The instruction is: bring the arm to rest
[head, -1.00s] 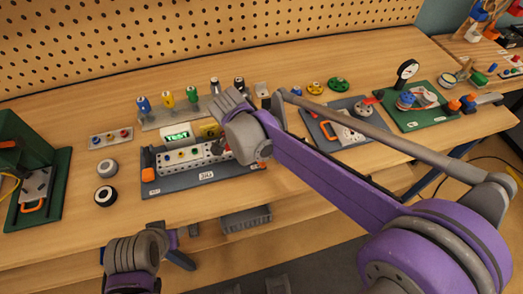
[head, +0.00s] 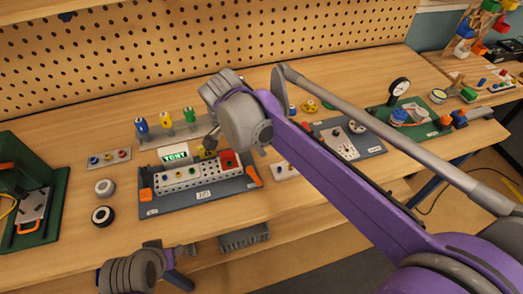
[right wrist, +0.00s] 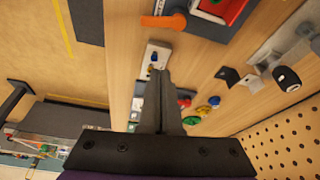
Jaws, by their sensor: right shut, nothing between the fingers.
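My right arm reaches in from the right with its purple link over the bench. Its gripper (head: 212,140) points down above the back of the grey test board (head: 205,203). In the right wrist view the two grey fingers (right wrist: 160,76) are together with nothing between them. My left gripper (head: 180,263) is low at the left, in front of the bench edge. Its fingers are small and partly hidden, so I cannot tell whether they are open.
The board carries a white perforated block (head: 187,177), a red block (head: 230,159) and orange handles. Two wheels (head: 103,215) and a button strip (head: 109,158) lie to its left. A green fixture (head: 40,190) stands at far left; a dial gauge (head: 399,88) stands at right.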

